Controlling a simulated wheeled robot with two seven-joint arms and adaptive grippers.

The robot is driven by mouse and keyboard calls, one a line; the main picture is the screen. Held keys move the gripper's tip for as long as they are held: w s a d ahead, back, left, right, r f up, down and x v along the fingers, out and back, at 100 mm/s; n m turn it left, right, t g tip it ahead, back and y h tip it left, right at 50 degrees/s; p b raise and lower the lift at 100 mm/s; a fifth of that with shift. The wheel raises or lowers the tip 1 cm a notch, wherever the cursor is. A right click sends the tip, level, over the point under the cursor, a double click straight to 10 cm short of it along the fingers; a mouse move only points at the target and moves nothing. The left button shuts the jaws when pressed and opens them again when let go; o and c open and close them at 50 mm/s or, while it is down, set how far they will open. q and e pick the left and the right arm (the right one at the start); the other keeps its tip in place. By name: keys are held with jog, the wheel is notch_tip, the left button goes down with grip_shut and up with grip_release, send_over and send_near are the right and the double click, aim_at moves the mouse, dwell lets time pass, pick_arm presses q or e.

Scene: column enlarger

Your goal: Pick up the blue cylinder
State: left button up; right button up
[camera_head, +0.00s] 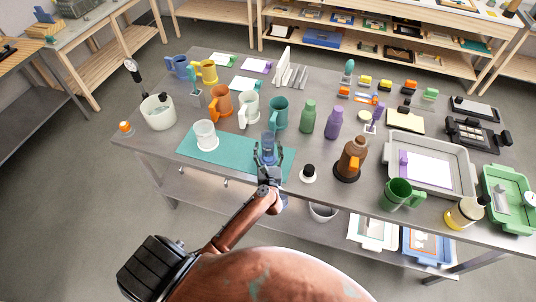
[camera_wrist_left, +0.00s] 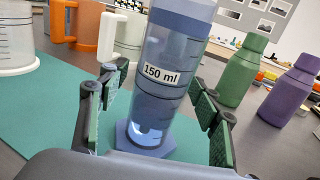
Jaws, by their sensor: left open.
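The blue cylinder (camera_wrist_left: 165,95) is a clear blue measuring cylinder with a "150 ml" label and a wider foot. It stands on the teal mat (camera_head: 228,157); in the head view its upper part (camera_head: 268,141) shows above my gripper. My left gripper (camera_head: 268,160) is open at the cylinder, with one finger on each side of it. In the left wrist view the left gripper (camera_wrist_left: 157,92) has visible gaps between its green-padded fingers and the cylinder. The cylinder's top is cut off in the wrist view. My right gripper is not in view.
A clear beaker (camera_head: 205,134) stands left on the mat. Orange (camera_head: 221,103), white (camera_head: 249,110) and teal (camera_head: 279,113) mugs stand behind. Green (camera_head: 307,118) and purple (camera_head: 333,123) bottles stand to the right. A small black-topped white item (camera_head: 308,174) and a brown bottle (camera_head: 351,158) are near the front edge.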

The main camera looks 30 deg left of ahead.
pick_arm(q)
jog(key=c, duration=1.5)
